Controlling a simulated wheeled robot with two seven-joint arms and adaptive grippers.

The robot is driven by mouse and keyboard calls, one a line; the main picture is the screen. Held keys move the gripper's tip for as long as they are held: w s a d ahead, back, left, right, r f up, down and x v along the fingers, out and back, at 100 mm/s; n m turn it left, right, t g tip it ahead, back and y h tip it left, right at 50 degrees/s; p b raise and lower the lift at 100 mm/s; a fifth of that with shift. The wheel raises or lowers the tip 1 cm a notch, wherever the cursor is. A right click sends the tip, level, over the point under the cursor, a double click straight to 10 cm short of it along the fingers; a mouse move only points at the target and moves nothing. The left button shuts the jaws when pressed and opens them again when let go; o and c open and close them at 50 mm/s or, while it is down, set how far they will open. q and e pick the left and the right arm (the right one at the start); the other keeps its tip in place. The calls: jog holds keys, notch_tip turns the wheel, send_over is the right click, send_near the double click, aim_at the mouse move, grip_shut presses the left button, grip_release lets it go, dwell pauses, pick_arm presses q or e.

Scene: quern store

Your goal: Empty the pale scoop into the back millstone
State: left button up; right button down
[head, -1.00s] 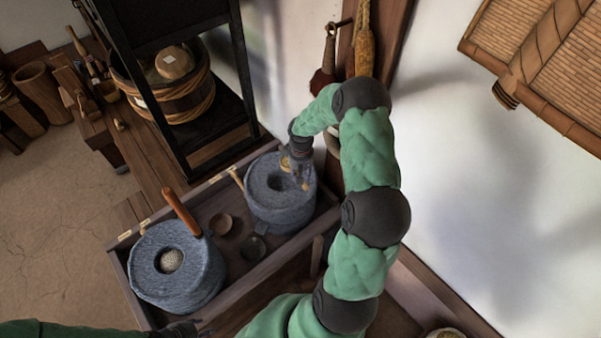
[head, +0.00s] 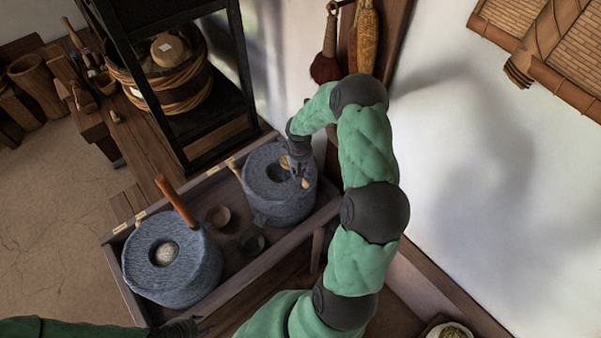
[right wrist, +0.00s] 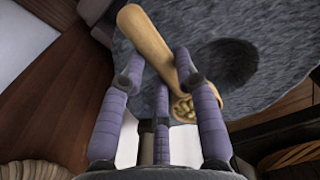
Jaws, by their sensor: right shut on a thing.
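The back millstone (head: 262,205) is grey stone with a dark hole in its top. My right gripper (head: 299,172) is over its right side, shut on the pale scoop (head: 306,183). In the right wrist view, the fingers (right wrist: 162,85) hold the scoop (right wrist: 146,38), with yellowish-green pieces (right wrist: 184,108) in its bowl. The millstone's hole (right wrist: 222,64) lies right of the scoop there. The front millstone (head: 150,280) has a pale heap in its hole and an upright reddish-brown handle. My left gripper (head: 198,325) is at the bottom edge, partly cut off; its opening is unclear.
Both millstones stand in a wooden tray (head: 262,268). Between them are a brown bowl (head: 218,217) and a darker bowl (head: 252,243). A black shelf (head: 178,150) stands behind, and the white wall (head: 470,170) is at the right. A grain bowl (head: 449,331) shows at bottom right.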

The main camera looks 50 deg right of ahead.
jog(key=shift+a+h+b, duration=0.15)
jog(key=shift+h+b, duration=0.65)
jog(key=shift+b, duration=1.15)
jog(key=shift+r, duration=0.2)
jog(key=shift+p, duration=0.8)
jog(key=y+p, duration=0.1)
jog(key=p, duration=0.3)
jog(key=shift+s+d+f+y, duration=0.1)
jog(key=shift+d+y, duration=0.1)
jog(key=shift+y, duration=0.2)
jog(key=shift+f+b, duration=0.2)
jog(key=shift+b, duration=0.45)
jog(key=shift+a+b, duration=0.15)
jog(key=shift+b, duration=0.2)
jog(key=h+b, duration=0.1)
jog(key=b, duration=0.1)
jog(key=shift+r+h+b, duration=0.15)
jog(key=shift+h+b, duration=0.15)
jog(key=shift+b, duration=0.1)
jog(key=shift+r, duration=0.2)
